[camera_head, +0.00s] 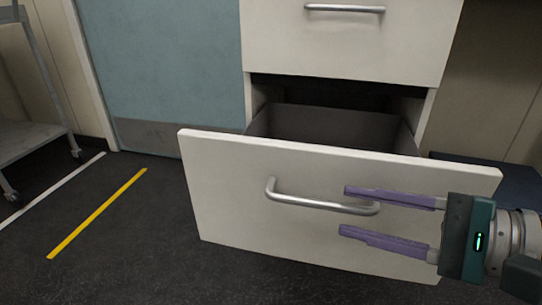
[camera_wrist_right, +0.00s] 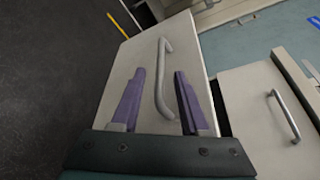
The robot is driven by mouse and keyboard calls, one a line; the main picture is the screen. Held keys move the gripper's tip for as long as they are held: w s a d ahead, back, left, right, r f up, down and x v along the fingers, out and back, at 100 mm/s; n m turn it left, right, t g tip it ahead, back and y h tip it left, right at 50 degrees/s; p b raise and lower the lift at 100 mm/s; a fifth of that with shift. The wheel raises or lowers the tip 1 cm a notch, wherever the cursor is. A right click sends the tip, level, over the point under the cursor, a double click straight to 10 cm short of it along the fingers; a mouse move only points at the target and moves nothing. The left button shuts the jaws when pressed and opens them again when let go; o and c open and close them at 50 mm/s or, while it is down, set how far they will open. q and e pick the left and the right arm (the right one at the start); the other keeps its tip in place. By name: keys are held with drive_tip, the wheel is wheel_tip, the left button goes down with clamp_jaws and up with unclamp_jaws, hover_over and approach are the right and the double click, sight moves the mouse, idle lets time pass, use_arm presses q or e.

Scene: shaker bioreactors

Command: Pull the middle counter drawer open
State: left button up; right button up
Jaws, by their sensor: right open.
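The white drawer (camera_head: 235,195) stands pulled well out of the counter, and its grey inside (camera_head: 330,125) shows behind the front. Its silver bar handle (camera_head: 300,201) crosses the front; it also shows in the right wrist view (camera_wrist_right: 160,55). My right gripper (camera_head: 344,210) is open, with purple fingers pointing left at the right end of the handle. In the right wrist view the fingers (camera_wrist_right: 160,75) lie on either side of the handle, with gaps visible. I cannot tell how deep the handle sits between them. My left gripper is not in view.
A shut white drawer (camera_head: 350,45) with its own handle (camera_head: 344,8) is above the open one. A teal door (camera_head: 165,70) is behind at left, and a wheeled cart (camera_head: 30,135) at far left. Dark floor (camera_head: 130,250) with a yellow line (camera_head: 97,213) is free at left.

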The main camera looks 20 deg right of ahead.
drive_tip(key=v, duration=0.4)
drive_tip(key=shift+s+d+r+p, duration=0.1)
drive_tip(key=shift+s+d+p, duration=0.1)
drive_tip(key=shift+p, duration=0.15)
drive_tip(key=shift+a+r, duration=0.1)
drive_tip(key=s+a+r+n+g+h+p, duration=0.1)
drive_tip(key=s+a+r+n+g+p, duration=0.3)
drive_tip(key=r+p, duration=0.5)
drive_tip(key=s+a+r+n+g+h+p, duration=0.1)
drive_tip(key=s+a+r+n+g+p, duration=0.15)
drive_tip(key=r+n+p, duration=0.65)
drive_tip(key=s+a+r+n+g+h+p, duration=0.15)
drive_tip(key=s+a+r+p, duration=0.35)
drive_tip(key=p, duration=0.8)
drive_tip(key=d+r+n+h+p, duration=0.2)
drive_tip(key=d+r+h+p, duration=0.1)
drive_tip(key=r+p, duration=2.4)
drive_tip(key=s+d+r+n+h+p, duration=0.1)
drive_tip(key=d+r+n+h+p, duration=0.1)
drive_tip(key=r+p, duration=2.5)
wheel_tip(320, 180, up, 4)
drive_tip(key=shift+s+d+r+h, duration=0.25)
drive_tip(key=shift+d+h, duration=0.4)
drive_tip(key=shift+d, duration=0.6)
